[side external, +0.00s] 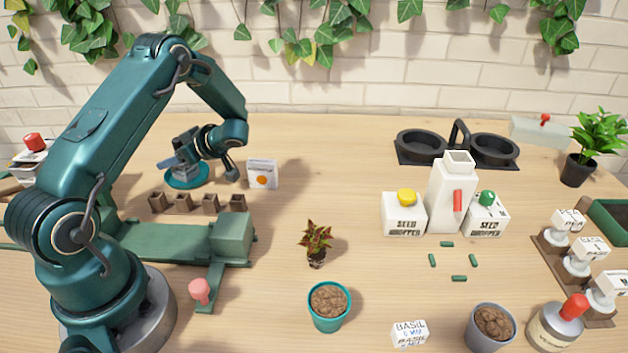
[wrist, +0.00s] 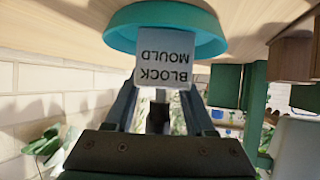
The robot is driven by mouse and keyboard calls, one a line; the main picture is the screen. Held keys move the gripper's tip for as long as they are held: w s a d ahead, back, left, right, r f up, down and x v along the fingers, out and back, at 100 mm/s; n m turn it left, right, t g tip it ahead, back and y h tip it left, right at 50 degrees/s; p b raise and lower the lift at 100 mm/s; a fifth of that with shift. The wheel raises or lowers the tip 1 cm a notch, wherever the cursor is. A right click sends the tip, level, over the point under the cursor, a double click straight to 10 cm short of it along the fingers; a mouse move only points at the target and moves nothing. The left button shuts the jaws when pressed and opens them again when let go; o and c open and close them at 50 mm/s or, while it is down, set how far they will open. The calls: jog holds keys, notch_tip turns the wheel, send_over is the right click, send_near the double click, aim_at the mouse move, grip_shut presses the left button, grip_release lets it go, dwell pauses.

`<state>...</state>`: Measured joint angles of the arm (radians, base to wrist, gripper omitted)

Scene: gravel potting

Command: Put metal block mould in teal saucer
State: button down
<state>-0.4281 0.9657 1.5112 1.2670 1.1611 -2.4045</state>
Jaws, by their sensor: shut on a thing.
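The metal block mould (wrist: 163,60), a pale grey box with "BLOCK MOULD" lettering, is between the two fingers of my gripper (wrist: 160,95) in the wrist view. The lettering appears upside down. The teal saucer (wrist: 121,35) lies directly beyond the mould, whose far end overlaps it in the picture. In the side external view, the saucer (side external: 187,185) is on the table behind the row of small brown blocks, and my gripper (side external: 186,150) is low over it, shut on the mould (side external: 183,170). I cannot tell whether the mould touches the saucer's floor.
A white packet with an orange dot (side external: 262,174) stands just right of the saucer. Several small brown blocks (side external: 184,202) stand in front, beside a green bench-like fixture (side external: 180,243). A small potted plant (side external: 316,243) stands farther right. The table behind the packet is clear.

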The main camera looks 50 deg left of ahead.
jog(key=shift+f, duration=0.1)
jog(key=shift+c, duration=1.2)
grip_release()
jog(key=v, duration=1.1)
jog(key=s+d+r+m+t+h, duration=0.3)
jog(key=d+m, duration=0.4)
jog(key=d, duration=0.1)
jog(key=s+d+r+m+t+h, duration=0.2)
jog(key=s+d+m+t+h, duration=0.1)
jog(key=d+m, duration=0.5)
jog(key=s+d+r+m+t+h, duration=0.3)
jog(key=d+m+t+h, duration=0.1)
jog(key=d+m, duration=0.3)
jog(key=shift+d+r+m+h, duration=0.3)
jog(key=shift+d+h, duration=0.3)
jog(key=shift+d, duration=0.05)
